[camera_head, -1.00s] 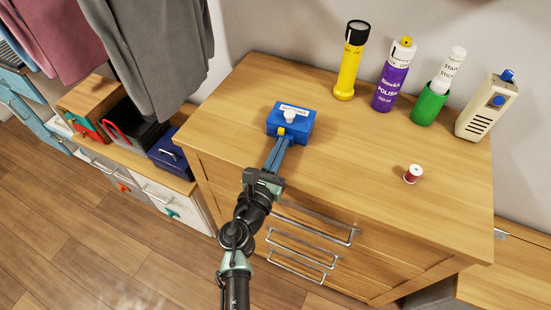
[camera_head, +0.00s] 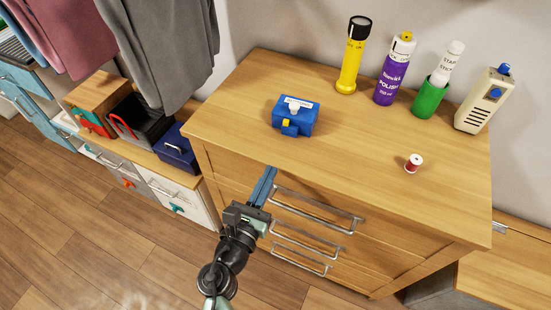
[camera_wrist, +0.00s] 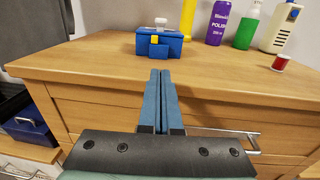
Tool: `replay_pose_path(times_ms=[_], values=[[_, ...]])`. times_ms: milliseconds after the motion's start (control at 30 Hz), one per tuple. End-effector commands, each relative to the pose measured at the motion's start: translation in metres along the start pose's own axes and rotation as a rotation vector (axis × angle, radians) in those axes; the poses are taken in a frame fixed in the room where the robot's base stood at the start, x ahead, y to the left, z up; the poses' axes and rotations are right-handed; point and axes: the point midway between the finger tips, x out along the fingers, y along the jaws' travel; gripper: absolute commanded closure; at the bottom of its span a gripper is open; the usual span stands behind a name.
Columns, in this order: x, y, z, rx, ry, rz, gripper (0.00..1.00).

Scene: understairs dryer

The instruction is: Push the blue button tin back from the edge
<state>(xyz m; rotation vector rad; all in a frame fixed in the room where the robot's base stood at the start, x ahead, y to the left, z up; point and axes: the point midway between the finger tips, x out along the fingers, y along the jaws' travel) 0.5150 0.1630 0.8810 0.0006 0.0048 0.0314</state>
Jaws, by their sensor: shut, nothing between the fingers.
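The blue button tin (camera_head: 295,117) sits upright on the wooden chest top, a little in from the front edge. It has a white knob, a white label and a yellow catch on its front. It also shows in the wrist view (camera_wrist: 159,44). My gripper (camera_head: 270,170) is shut and empty, at the chest's front edge, with a gap of bare wood between its fingertips and the tin. In the wrist view the closed blue fingers (camera_wrist: 160,73) point toward the tin's front.
A yellow torch (camera_head: 354,57), a purple polish can (camera_head: 394,72), a green holder (camera_head: 430,98) with a white stick and a cream device (camera_head: 484,101) stand along the back. A red thread spool (camera_head: 413,163) sits at right. Metal drawer handles (camera_head: 318,206) project below the edge.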

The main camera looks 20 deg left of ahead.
Motion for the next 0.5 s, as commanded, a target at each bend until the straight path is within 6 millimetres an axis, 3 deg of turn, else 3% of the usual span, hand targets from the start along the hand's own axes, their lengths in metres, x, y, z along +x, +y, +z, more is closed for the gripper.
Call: replay_pose_path(times_ms=[200, 500], values=[[-0.024, 0.001, -0.001, -0.001, 0.0, 0.002, 1.0], [-0.027, 0.001, 0.0, -0.001, -0.001, 0.001, 1.0]])
